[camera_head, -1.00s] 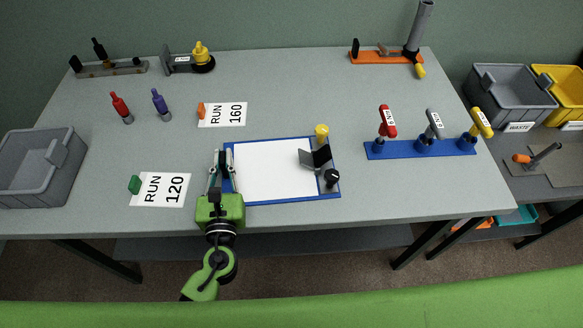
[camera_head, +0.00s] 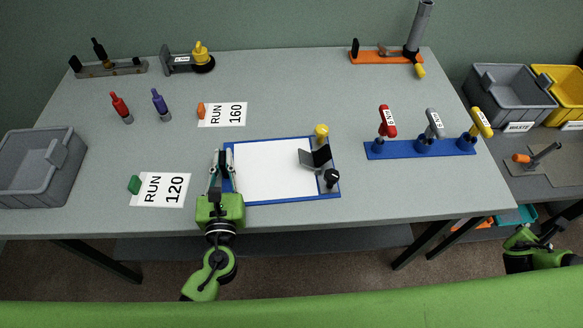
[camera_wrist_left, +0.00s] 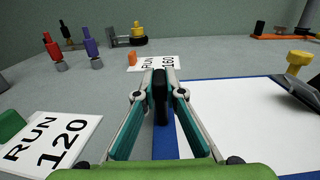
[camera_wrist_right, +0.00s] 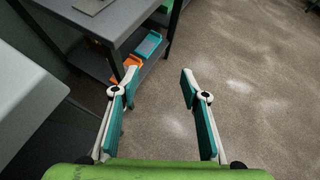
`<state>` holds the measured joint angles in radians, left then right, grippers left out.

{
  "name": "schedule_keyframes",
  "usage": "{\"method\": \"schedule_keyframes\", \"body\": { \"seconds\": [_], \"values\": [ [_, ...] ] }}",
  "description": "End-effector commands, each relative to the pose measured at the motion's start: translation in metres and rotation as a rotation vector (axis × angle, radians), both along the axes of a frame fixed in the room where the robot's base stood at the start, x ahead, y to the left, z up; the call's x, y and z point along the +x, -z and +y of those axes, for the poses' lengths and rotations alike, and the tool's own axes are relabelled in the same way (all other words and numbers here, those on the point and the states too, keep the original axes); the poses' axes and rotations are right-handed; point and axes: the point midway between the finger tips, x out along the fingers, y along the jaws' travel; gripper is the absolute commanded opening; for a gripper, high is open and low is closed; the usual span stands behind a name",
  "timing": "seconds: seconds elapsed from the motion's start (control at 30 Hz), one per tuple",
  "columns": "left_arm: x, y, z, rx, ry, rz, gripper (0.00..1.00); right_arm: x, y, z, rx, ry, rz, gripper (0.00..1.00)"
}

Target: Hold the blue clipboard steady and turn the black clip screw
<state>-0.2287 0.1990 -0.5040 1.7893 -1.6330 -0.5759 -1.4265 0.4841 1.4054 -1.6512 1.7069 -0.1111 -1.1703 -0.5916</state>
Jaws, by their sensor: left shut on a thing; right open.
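The blue clipboard (camera_head: 284,198) lies on the table near its front edge, with white paper on it; it also shows in the left wrist view (camera_wrist_left: 224,79). At its right end are a grey clip plate (camera_head: 309,158), a black clip screw (camera_head: 332,176) and a yellow knob (camera_head: 321,130).
A blue rack (camera_head: 420,149) with red, grey and yellow T-handled tools stands right of the clipboard. A grey bin (camera_head: 40,165) is at far left. The table between clipboard and rack is clear.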

Motion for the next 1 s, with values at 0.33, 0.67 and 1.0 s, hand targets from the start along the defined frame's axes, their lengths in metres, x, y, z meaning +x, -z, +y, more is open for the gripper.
{"method": "schedule_keyframes", "body": {
  "seconds": [0.33,0.67,1.0],
  "values": [
    [-0.002,0.007,-0.001,0.000,0.004,0.012,0.00,-0.036,-0.066,-0.044,-0.123,0.002,0.009,0.41],
    [-0.002,0.007,-0.001,0.000,0.004,0.012,0.00,0.090,-0.089,-0.006,-0.002,0.055,-0.298,0.41],
    [-0.002,0.007,-0.002,-0.001,0.005,0.013,0.00,0.298,-0.199,0.092,0.330,0.143,-0.825,0.41]
  ]
}}
